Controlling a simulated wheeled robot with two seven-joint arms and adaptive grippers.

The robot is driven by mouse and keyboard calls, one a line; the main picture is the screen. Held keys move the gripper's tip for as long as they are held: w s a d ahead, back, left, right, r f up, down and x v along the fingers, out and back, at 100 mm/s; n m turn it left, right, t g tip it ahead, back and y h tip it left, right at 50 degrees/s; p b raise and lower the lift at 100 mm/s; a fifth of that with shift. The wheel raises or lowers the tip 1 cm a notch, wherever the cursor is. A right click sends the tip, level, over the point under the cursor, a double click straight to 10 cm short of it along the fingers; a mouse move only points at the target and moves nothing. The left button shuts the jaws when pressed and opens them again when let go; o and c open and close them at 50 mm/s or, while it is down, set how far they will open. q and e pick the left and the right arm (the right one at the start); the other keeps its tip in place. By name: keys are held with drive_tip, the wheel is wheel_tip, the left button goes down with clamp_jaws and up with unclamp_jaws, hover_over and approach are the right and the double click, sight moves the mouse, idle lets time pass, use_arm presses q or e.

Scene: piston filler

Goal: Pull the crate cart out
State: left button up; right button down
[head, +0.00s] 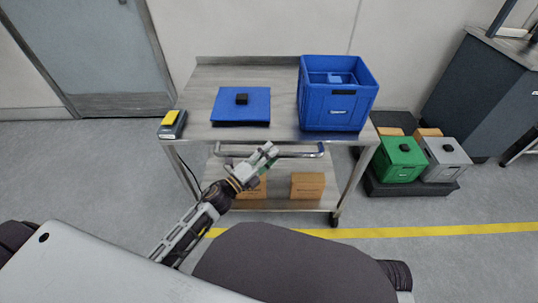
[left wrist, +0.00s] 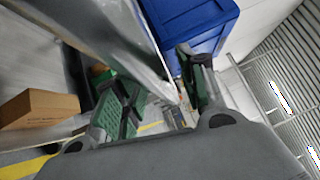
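The crate cart (head: 212,80) is a metal two-shelf trolley against the wall, with a curved push handle (head: 300,155) along its near side. A blue crate (head: 340,110) stands on its top at the right; it also shows in the left wrist view (left wrist: 195,25). My left gripper (head: 270,153) is at the middle of the handle. In the left wrist view its green-padded fingers (left wrist: 160,88) are spread apart, with a grey metal edge of the cart reaching between them. I cannot tell whether they touch the handle. My right gripper is out of view.
A blue lid-like panel (head: 232,113) with a black block and a yellow-topped device (head: 172,124) lie on the cart top. Cardboard boxes (head: 307,186) sit on the lower shelf. Green (head: 400,160) and grey (head: 445,160) crates stand at right. A yellow floor line (head: 430,231) runs in front.

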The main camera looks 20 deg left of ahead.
use_arm(q)
drive_tip(key=v, duration=1.2)
idle(0.8)
idle(0.6)
